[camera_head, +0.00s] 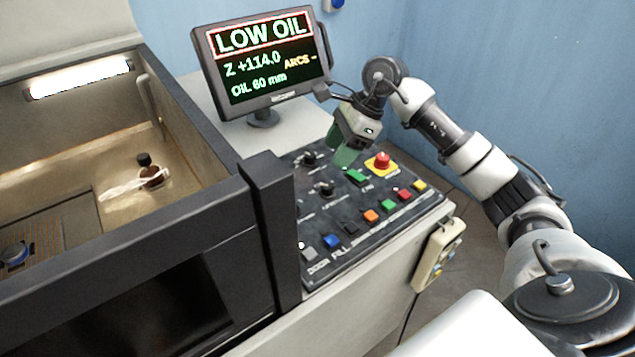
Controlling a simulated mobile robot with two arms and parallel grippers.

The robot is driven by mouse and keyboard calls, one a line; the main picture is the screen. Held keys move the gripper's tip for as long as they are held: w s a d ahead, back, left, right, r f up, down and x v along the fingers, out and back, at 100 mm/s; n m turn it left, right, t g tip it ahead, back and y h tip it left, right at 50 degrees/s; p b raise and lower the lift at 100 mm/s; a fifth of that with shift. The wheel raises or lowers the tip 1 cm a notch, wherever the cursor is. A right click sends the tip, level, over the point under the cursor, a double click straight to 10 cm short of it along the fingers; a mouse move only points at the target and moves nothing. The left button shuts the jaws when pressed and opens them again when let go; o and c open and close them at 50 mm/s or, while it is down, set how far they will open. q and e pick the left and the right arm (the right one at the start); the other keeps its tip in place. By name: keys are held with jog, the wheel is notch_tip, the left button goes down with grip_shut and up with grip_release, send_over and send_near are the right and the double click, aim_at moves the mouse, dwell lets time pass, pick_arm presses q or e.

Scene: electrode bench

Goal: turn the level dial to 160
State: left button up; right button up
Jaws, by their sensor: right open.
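The control panel (345,247) carries two black dials, an upper one (309,158) and a lower one (326,188). Their labels and pointer settings are too small to read, so I cannot tell which is the level dial. The monitor (262,60) reads "LOW OIL", "Z +114.0", "ARCS -" and "OIL 60 mm". My right gripper (345,153) has green fingers and is open over the back of the panel, to the right of the upper dial. I cannot tell whether it touches anything. My left gripper is not in view.
A red emergency button (382,160) sits on a yellow base at the panel's back right. Several coloured push-buttons, one orange (370,216), run along its front. A pendant (437,254) hangs at right.

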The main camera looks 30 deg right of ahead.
aim_at(328, 185)
jog(key=shift+h, duration=0.5)
jog(key=x, duration=0.3)
jog(key=d+p+x, duration=0.1)
jog(key=x, duration=0.2)
jog(key=d+p+x, duration=0.1)
jog(key=x, duration=0.2)
jog(key=shift+s+a+f, duration=0.15)
jog(key=shift+s+f, duration=0.2)
jog(key=shift+f, duration=0.25)
jog(key=c, duration=0.9)
